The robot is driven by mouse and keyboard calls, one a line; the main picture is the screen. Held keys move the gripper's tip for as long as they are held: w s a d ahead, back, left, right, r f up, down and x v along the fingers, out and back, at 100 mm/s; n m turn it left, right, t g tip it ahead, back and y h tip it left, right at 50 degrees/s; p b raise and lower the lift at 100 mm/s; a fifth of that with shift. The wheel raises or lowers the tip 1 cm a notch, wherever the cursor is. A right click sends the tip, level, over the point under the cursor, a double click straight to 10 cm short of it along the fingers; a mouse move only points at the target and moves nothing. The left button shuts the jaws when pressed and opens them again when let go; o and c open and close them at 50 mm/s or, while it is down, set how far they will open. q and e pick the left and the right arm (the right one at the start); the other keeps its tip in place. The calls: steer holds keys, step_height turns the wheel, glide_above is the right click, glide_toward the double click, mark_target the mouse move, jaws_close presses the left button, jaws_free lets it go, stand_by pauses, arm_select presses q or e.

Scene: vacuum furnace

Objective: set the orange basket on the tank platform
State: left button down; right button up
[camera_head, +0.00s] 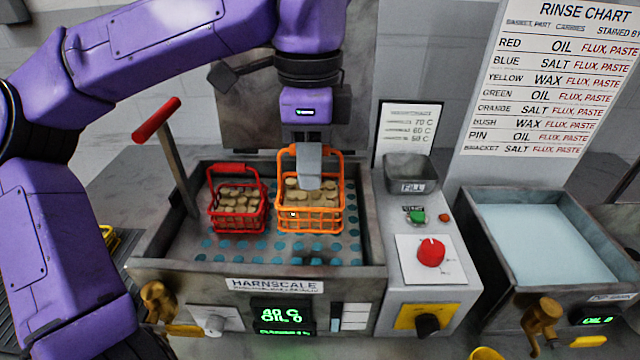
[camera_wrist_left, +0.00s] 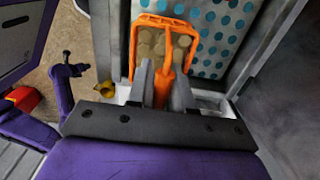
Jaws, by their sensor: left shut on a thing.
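The orange basket (camera_head: 310,220) is a wire basket holding several tan round parts, in the head view at the middle of the tank. My left gripper (camera_head: 308,165) reaches down from above and is shut on the basket's handle. In the left wrist view the orange basket (camera_wrist_left: 163,45) hangs beyond the fingers of my left gripper (camera_wrist_left: 163,85), with its handle between them. The tank platform (camera_head: 280,248) is a plate with blue-green holes inside the tank. I cannot tell whether the basket touches it. My right gripper is not in view.
A red basket (camera_head: 238,205) with similar parts stands on the platform just left of the orange one. A red-handled lever (camera_head: 165,140) rises at the tank's left. A control panel with a red knob (camera_head: 431,252) and a second, liquid-filled tank (camera_head: 540,240) are to the right.

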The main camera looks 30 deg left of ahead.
arm_select(q)
steer(key=w+f, duration=0.1)
steer(key=f, duration=0.1)
steer(key=f+p, duration=0.1)
steer(key=f, duration=0.1)
steer(key=w+f, duration=0.1)
steer(key=f, duration=0.1)
steer(key=shift+w+a+f+p, duration=0.1)
steer(key=shift+w+f+p, duration=0.1)
steer(key=shift+w+p, duration=0.1)
steer(key=shift+s+f, duration=0.1)
steer(key=shift+f, duration=0.05)
steer(key=c, duration=1)
jaws_free()
steer(key=shift+r, duration=0.4)
step_height(320, 180, up, 12)
steer(key=shift+f+b, duration=0.2)
steer(key=shift+b, duration=0.15)
